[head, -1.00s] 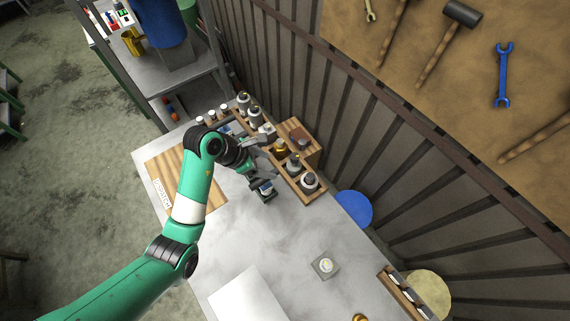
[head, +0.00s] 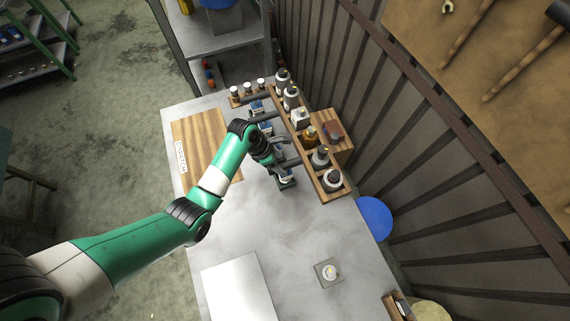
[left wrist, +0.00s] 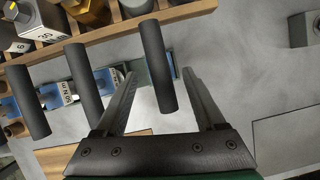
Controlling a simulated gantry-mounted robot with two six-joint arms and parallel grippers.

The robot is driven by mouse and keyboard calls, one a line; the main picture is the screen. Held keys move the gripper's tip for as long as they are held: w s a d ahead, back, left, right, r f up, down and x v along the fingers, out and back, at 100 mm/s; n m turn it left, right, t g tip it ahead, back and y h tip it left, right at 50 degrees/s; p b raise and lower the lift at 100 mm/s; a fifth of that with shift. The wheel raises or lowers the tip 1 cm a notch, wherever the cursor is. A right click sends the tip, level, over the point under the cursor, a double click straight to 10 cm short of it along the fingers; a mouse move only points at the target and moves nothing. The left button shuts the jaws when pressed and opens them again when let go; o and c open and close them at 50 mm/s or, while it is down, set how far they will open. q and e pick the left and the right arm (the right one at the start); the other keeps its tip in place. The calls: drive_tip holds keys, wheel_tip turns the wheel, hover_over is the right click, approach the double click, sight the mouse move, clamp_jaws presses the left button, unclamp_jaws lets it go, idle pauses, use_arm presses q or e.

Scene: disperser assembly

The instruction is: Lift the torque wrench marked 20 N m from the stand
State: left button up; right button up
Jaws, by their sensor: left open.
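Several torque wrenches with dark cylindrical handles stand in a row beside the wooden rack. In the left wrist view, one dark handle (left wrist: 156,62) rises between the fingers of my left gripper (left wrist: 158,82), with visible space on both sides. Two more handles, a middle one (left wrist: 84,85) and a left one (left wrist: 27,102), stand to its left. A blue label (left wrist: 68,98) near the middle handle ends in "N m", but its number is partly hidden. I cannot read which wrench is marked 20 N m. In the head view my left gripper (head: 284,164) is over the wrench row. My right gripper is out of view.
The wooden rack (head: 322,188) with bottles and weights runs close behind the wrenches. A wooden board (head: 195,140) lies to the left. A small square plate (head: 328,272) and a pale panel (head: 235,290) lie towards the front. The middle of the grey table is clear.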

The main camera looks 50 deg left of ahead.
use_arm(q)
drive_tip(key=b+x, duration=0.1)
drive_tip(key=x, duration=0.4)
drive_tip(key=shift+f+b, duration=0.1)
drive_tip(key=shift+b, duration=0.3)
drive_tip(key=shift+c, duration=0.2)
clamp_jaws()
idle(0.8)
